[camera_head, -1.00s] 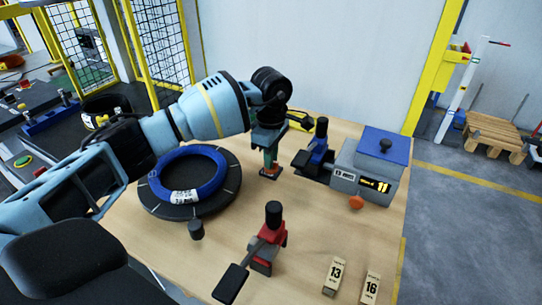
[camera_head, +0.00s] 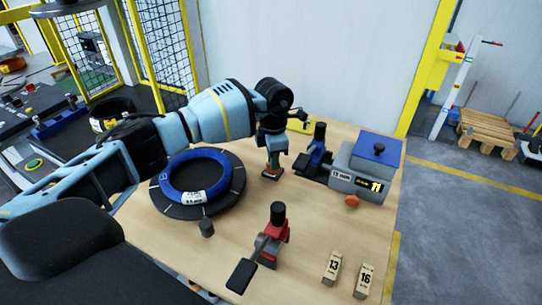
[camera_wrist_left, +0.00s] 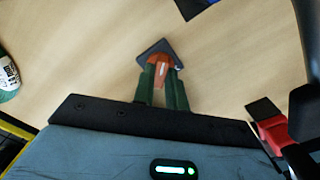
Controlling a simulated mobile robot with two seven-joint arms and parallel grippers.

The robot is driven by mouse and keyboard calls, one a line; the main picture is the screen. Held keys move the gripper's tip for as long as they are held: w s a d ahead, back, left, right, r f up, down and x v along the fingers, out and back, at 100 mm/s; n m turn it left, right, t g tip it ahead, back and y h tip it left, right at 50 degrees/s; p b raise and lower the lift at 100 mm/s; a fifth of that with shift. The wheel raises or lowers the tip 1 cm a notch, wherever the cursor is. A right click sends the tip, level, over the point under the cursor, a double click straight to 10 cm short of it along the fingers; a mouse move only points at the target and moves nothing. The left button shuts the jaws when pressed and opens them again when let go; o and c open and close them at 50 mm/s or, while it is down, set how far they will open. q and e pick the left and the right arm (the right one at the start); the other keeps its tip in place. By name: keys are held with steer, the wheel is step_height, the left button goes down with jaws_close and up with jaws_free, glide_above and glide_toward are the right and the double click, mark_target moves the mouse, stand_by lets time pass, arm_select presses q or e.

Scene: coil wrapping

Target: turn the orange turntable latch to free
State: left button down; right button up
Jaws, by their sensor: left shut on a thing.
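The orange turntable latch (camera_wrist_left: 163,66) stands on a small dark square base (camera_wrist_left: 150,50), just right of the turntable. My left gripper (camera_head: 272,165) points down at it. Its green fingers (camera_wrist_left: 163,88) are shut on the orange latch in the left wrist view, and they hide part of it. The black round turntable (camera_head: 229,199) carries a blue coil (camera_head: 222,182) with a white label. The latch's exact angle is hard to tell. My right gripper is not in view.
A red clamp (camera_head: 273,240) with a black handle stands at the front. A blue clamp (camera_head: 317,152) and a grey box (camera_head: 345,184) with a blue lid (camera_head: 376,149) and an orange knob (camera_head: 352,201) stand to the right. Blocks 13 (camera_head: 332,267) and 16 (camera_head: 364,281) lie front right.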

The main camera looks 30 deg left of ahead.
arm_select(q)
steer(key=n+p, duration=0.1)
steer(key=n, duration=0.1)
steer(key=shift+r+n, duration=0.2)
steer(key=shift+n, duration=0.2)
steer(key=n+p, duration=0.1)
steer(key=n, duration=0.3)
steer(key=shift+p, duration=0.3)
steer(key=shift+f+n+p, duration=0.1)
steer(key=shift+n+p, duration=0.2)
steer(key=shift+n, duration=0.7)
steer(key=shift+f+n, duration=0.1)
steer(key=shift+n, duration=0.3)
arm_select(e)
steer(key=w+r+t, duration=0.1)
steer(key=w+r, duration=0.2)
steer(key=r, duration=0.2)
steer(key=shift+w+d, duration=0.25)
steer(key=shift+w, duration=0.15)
arm_select(q)
steer(key=c, duration=1.4)
jaws_free()
steer(key=shift+c, duration=0.2)
